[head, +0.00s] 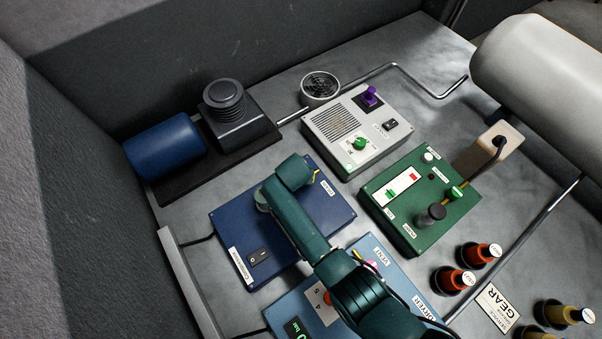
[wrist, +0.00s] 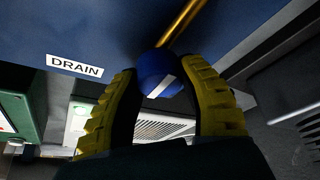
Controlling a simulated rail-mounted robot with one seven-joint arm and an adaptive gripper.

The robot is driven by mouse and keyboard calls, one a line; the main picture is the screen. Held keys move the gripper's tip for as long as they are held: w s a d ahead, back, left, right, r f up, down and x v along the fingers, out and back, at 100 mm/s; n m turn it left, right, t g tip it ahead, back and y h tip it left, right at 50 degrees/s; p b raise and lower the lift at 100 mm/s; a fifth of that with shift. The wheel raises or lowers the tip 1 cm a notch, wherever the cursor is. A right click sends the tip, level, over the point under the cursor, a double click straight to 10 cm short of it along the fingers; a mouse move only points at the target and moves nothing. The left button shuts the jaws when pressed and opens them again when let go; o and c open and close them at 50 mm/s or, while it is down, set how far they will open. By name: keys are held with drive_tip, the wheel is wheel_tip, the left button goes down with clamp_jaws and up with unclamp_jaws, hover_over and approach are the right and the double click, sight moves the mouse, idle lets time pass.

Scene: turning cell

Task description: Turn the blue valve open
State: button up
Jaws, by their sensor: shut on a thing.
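The blue valve is a round blue knob (wrist: 157,72) with a white stripe, in the middle of the wrist view. A brass-coloured rod (wrist: 182,24) shows just beyond it. My gripper (wrist: 165,88) has its two yellow ribbed fingers on either side of the knob and is shut on it. A white DRAIN label (wrist: 75,66) is on the blue surface to the left. In the head view my arm reaches over the dark blue box (head: 228,222), and the arm hides the knob there. How far the valve is turned cannot be told.
A grey box with a purple knob (head: 370,96) stands behind, and a green box (head: 408,235) stands to the right. A light blue box (head: 283,305) lies under my arm in front. A blue cylinder (head: 165,146) with a black unit (head: 232,112) stands at the back left.

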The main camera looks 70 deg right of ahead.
drive_tip(key=shift+s+a+f, duration=0.1)
drive_tip(key=shift+f, duration=0.15)
drive_tip(key=o, duration=1.2)
drive_tip(key=shift+r, duration=0.2)
drive_tip(key=shift+r, duration=0.25)
drive_tip(key=v, duration=1.1)
drive_tip(key=shift+r, duration=0.25)
